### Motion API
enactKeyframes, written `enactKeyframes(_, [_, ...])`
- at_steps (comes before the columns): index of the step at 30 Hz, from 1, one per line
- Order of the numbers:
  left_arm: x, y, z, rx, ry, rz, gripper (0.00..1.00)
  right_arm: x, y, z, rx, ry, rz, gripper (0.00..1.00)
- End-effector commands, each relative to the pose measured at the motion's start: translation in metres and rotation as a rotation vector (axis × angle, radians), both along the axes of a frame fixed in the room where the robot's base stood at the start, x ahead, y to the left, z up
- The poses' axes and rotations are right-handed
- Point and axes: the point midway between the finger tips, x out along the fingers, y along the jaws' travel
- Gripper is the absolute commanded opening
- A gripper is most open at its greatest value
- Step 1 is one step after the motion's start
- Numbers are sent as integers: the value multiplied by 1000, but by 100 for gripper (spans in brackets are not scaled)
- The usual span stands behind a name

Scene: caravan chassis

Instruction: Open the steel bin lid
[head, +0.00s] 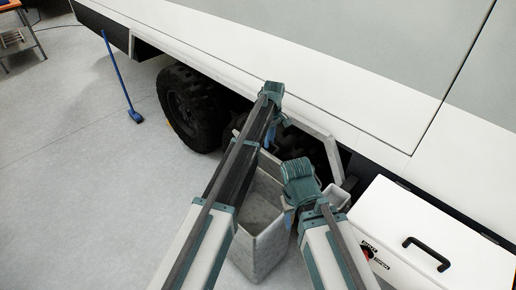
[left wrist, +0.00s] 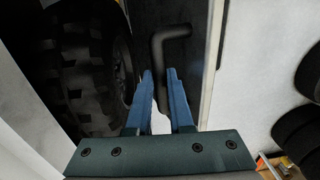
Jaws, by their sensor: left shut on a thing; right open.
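The grey steel bin (head: 256,250) stands on the floor beside the caravan, and I can see into its open top in the head view. My left gripper (head: 268,140) is beyond the bin near the wheels. In the left wrist view its blue fingers (left wrist: 160,105) are closed around the lower part of a dark bent handle (left wrist: 172,36), which is on a dark panel with a pale edge, apparently the raised lid (left wrist: 213,60). In the head view my left arm hides most of the lid. My right gripper (head: 290,214) is open and empty at the bin's right side.
The white caravan (head: 330,70) fills the upper right, with black wheels (head: 188,108) under it. A white box (head: 440,225) with a black handle stands at the lower right. A blue broom (head: 119,75) leans at the upper left.

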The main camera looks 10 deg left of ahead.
Motion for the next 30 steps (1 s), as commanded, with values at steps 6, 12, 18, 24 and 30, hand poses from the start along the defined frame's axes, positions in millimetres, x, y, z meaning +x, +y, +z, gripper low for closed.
enactKeyframes(6, [29,-22,4,28,41,-5,0,0,0,3,0,0,0,50])
enactKeyframes(12, [38,-29,6,63,82,-2,0,0,0,3,0,0,0,50])
enactKeyframes(18, [40,-31,6,76,97,-1,0,0,0,3,0,0,0,50])
enactKeyframes(24, [39,-30,7,78,99,0,0,0,0,3,0,0,0,50])
enactKeyframes(30, [39,-30,7,79,99,1,30,0,0,3,0,0,0,50])
